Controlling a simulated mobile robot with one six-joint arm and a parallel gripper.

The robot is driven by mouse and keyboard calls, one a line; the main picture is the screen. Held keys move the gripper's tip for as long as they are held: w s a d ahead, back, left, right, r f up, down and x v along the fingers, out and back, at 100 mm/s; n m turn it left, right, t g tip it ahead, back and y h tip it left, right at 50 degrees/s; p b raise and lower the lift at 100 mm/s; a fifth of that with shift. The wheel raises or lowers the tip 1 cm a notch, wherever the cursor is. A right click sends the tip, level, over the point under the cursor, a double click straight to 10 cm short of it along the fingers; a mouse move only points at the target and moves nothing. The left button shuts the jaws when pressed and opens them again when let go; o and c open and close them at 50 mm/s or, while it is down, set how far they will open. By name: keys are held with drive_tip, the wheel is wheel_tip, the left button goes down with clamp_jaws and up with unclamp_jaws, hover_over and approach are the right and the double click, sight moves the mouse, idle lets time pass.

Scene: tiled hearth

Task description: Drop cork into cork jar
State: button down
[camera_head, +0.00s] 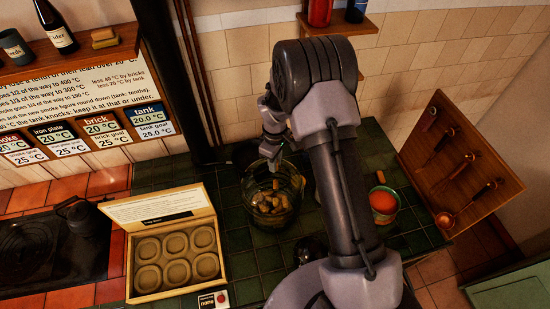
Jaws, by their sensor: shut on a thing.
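The cork jar (251,207) is a round clear glass vessel on the dark green tiled top, with several light brown corks (266,203) inside. My gripper (274,163) points down over the back part of the jar's mouth, close to its rim. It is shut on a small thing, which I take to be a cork. The fingers and my arm hide most of it, so its shape and its gap to the jar are unclear.
An open box with round moulds (136,276) stands left of the jar. An orange-filled bowl (384,201) stands right, beyond my arm. A black kettle (80,215) is at far left. A wooden rack with hanging tools (455,160) is at right.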

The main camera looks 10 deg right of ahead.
drive_tip(key=shift+w+f, duration=0.1)
drive_tip(key=shift+f, duration=0.35)
drive_tip(key=shift+s+a+r, duration=0.15)
drive_tip(key=shift+s+r, duration=0.1)
drive_tip(key=shift+s, duration=0.15)
drive_tip(key=c, duration=1.6)
unclamp_jaws()
drive_tip(key=o, duration=0.4)
drive_tip(key=shift+w, duration=0.1)
drive_tip(key=shift+w+f, duration=0.1)
drive_tip(key=shift+w, duration=0.05)
drive_tip(key=shift+r, duration=0.2)
wheel_tip(320, 180, up, 17)
drive_tip(key=b, duration=0.1)
